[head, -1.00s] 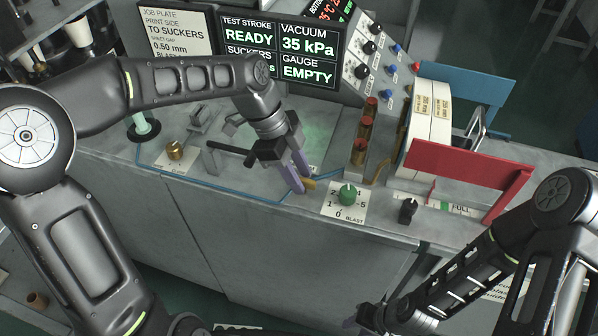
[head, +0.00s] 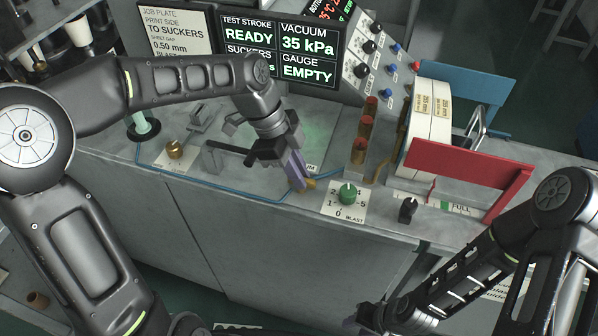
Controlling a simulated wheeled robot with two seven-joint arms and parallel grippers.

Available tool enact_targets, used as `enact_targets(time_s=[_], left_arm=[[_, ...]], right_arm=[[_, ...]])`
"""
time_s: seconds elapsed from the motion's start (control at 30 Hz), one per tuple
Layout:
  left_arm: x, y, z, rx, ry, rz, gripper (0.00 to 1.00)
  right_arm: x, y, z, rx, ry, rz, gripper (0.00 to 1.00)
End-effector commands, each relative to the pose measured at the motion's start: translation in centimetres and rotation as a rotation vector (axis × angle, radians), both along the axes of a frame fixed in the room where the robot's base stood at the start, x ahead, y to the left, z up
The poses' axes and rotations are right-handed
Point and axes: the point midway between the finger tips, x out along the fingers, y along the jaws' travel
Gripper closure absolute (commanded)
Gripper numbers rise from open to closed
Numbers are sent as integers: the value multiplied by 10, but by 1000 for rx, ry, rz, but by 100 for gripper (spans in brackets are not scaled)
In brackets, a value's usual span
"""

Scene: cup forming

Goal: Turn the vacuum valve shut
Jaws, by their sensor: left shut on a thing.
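The vacuum valve is mostly hidden by my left gripper (head: 298,184); a yellow bit of it, its handle (head: 310,184), shows beside the fingertips, near the front edge of the bench. The end of a label reading "UM" shows just behind it. My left gripper points down with its purple fingers close together, shut on the valve handle. The display (head: 280,45) reads vacuum 35 kPa, gauge EMPTY and test stroke READY. My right gripper (head: 362,318) is low in front of the bench, away from the valve; its fingers are too unclear to judge.
A green blast knob (head: 347,193) on a numbered plate sits just right of the valve. Brown cups (head: 362,142), a black knob (head: 408,209) and a red-sided rack (head: 470,170) stand further right. A brass knob (head: 175,149) is at left.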

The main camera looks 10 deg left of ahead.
Motion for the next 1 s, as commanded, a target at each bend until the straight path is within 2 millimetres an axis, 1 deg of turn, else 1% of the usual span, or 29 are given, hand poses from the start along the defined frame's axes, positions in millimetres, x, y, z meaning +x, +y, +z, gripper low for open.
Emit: enact_targets(time_s=[0.27, 0.47, 1.0], left_arm=[[0, 0, -1, 0, -2, 66, 100], [-1, 0, -2, 1, -5, 179, 100], [-3, -1, -3, -2, -7, 662, 100]], right_arm=[[1, 0, -8, 2, -3, 0, 64], [2, 1, -19, 5, -7, 2, 64], [6, 3, -59, 13, -19, 5, 64]])
